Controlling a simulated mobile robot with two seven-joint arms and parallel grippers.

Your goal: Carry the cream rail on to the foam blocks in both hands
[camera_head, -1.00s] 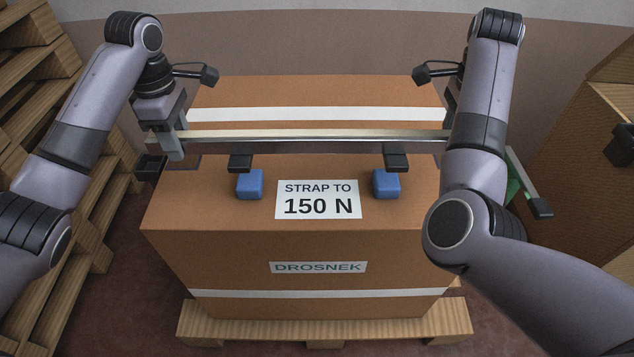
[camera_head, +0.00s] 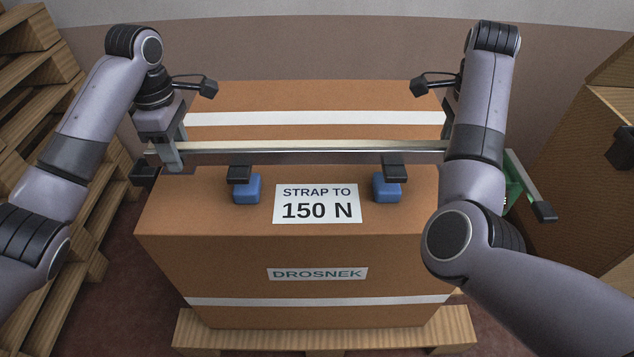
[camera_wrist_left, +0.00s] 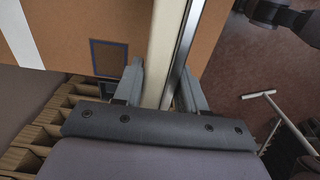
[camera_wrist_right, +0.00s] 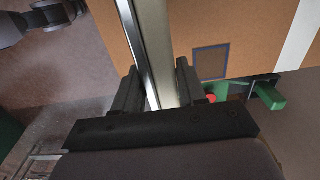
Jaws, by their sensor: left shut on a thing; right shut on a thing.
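The cream rail (camera_head: 310,150) spans level across the brown carton's top, held at both ends. Its silver face and two black feet (camera_head: 239,174) (camera_head: 394,172) point toward me. Two blue foam blocks (camera_head: 246,190) (camera_head: 386,188) sit on the carton; the feet overlap their upper parts in the head view, and I cannot tell whether they touch. My left gripper (camera_head: 172,155) is shut on the rail's left end, also seen in the left wrist view (camera_wrist_left: 158,85). My right gripper (camera_wrist_right: 154,85) is shut on the right end; my right arm hides it in the head view.
The carton (camera_head: 210,245) has white straps, a "STRAP TO 150 N" label (camera_head: 317,204) and a wooden pallet (camera_head: 325,335) beneath. Stacked pallets (camera_head: 95,230) stand left, another carton (camera_head: 580,165) right. A green object (camera_head: 513,182) shows behind my right arm.

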